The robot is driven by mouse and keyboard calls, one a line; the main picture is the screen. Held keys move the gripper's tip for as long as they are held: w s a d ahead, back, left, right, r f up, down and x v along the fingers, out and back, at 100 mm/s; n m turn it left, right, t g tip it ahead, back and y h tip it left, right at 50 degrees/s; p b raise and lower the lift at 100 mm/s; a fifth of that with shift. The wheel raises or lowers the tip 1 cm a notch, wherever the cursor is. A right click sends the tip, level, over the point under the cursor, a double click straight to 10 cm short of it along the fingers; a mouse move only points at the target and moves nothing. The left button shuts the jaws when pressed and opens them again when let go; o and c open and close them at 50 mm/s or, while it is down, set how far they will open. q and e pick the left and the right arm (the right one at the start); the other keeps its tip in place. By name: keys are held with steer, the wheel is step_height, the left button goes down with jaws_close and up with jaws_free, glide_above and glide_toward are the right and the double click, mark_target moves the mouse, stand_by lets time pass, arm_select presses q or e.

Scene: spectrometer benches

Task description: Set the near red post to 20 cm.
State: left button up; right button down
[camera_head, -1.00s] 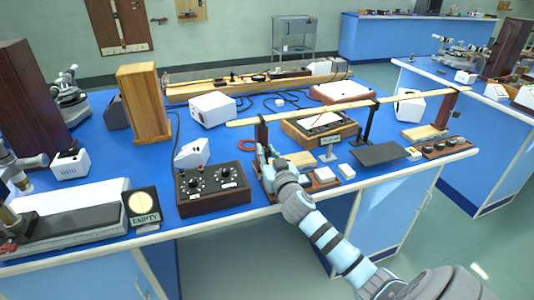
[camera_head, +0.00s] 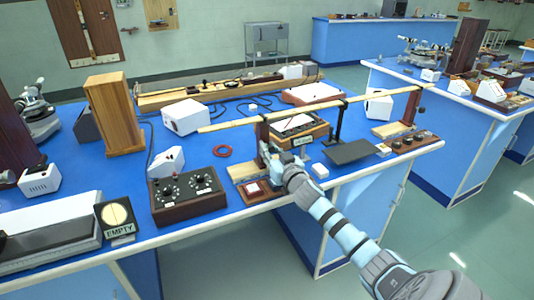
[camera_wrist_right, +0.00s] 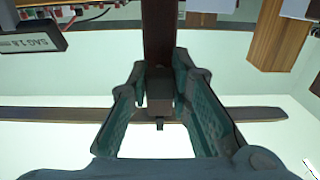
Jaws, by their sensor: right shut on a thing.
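The near red post (camera_head: 263,132) is dark red and stands upright under the long pale wooden beam (camera_head: 232,124), some way in from its left end. A far red post (camera_head: 410,107) supports the beam's right part. A black stand (camera_head: 338,122) is between the posts. Scale marks are too small to read. My left gripper is out of view.
A dark plate (camera_head: 356,152) lies right of my wrist. A black knob box (camera_head: 187,194) stands left.

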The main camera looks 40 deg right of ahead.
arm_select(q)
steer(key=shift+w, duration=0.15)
arm_select(e)
steer(key=shift+d, duration=0.1)
steer(key=c, duration=1.6)
jaws_free()
steer(key=shift+s+d, duration=0.1)
steer(key=shift+d, duration=0.05)
steer(key=shift+c, duration=0.2)
steer(key=shift+o, duration=1)
steer(key=shift+d, duration=0.1)
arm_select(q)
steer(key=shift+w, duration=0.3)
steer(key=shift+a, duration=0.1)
arm_select(e)
steer(key=shift+s, duration=0.25)
steer(key=v, duration=1.1)
steer(key=shift+s+a, duration=0.25)
steer(key=shift+f, duration=0.1)
